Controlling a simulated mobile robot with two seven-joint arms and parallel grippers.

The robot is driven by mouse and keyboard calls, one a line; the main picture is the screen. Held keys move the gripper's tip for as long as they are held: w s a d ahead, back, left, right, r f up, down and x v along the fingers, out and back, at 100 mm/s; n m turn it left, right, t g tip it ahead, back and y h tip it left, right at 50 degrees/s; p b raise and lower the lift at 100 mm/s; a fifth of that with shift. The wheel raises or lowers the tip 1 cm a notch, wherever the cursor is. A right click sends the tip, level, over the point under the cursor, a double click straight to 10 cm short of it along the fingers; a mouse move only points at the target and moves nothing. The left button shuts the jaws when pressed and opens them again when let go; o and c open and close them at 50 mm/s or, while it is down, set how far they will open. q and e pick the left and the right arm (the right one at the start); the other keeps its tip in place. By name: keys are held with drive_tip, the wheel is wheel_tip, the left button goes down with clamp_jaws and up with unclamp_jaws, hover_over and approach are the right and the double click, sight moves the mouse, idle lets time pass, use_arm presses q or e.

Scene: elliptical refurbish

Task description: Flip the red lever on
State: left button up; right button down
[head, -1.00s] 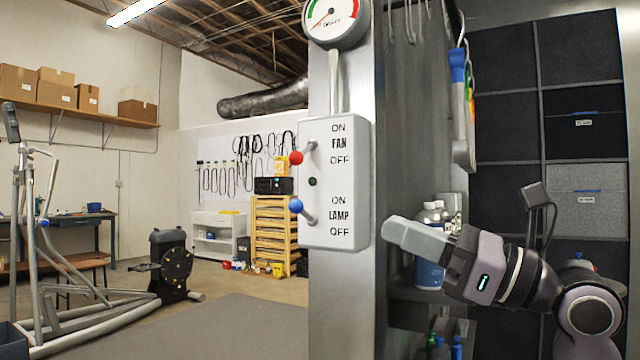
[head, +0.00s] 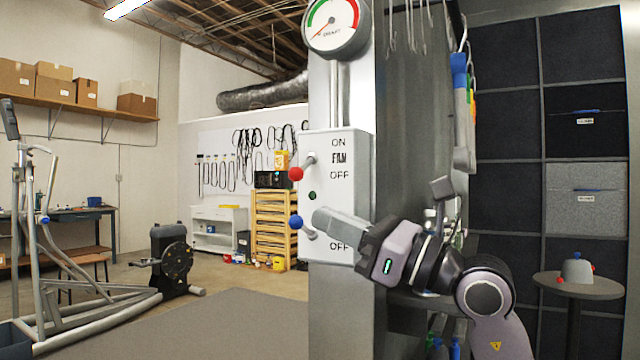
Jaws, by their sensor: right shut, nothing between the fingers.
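The red lever (head: 296,174) is a red ball on a short metal stem at the left side of a white switch box (head: 330,148). Its ball sits lower than its stem's base, tilted down beside the FAN labels, on the OFF side. My right gripper (head: 320,219) is shut and empty. Its tip points left, below and to the right of the red ball and close to the blue lever (head: 296,222). It hides the LAMP label and the ON above it. Whether it touches the box or blue lever I cannot tell. My left gripper is not in view.
The box is mounted on a grey metal column (head: 338,310), with a round gauge (head: 334,26) above. Shelves with bottles stand behind my right arm. Space left of the box is open.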

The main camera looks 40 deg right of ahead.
sight(304, 168)
drive_tip(key=r, duration=0.1)
drive_tip(key=w+r+p, duration=0.1)
drive_tip(key=shift+a+r, duration=0.3)
drive_tip(key=shift+a, duration=0.1)
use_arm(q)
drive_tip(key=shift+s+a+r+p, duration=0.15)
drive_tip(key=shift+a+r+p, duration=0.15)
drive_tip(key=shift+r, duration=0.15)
use_arm(e)
drive_tip(key=shift+w+a+r, duration=0.25)
drive_tip(key=shift+r, duration=0.3)
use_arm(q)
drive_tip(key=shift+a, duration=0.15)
use_arm(e)
drive_tip(key=shift+d+m, duration=0.1)
drive_tip(key=shift+m, duration=0.2)
drive_tip(key=shift+a+r+m, duration=0.1)
drive_tip(key=shift+a+m, duration=0.15)
drive_tip(key=shift+m, duration=0.25)
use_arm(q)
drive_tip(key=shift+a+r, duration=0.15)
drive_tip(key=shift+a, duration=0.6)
use_arm(e)
drive_tip(key=shift+d+h, duration=0.1)
drive_tip(key=shift+h, duration=0.2)
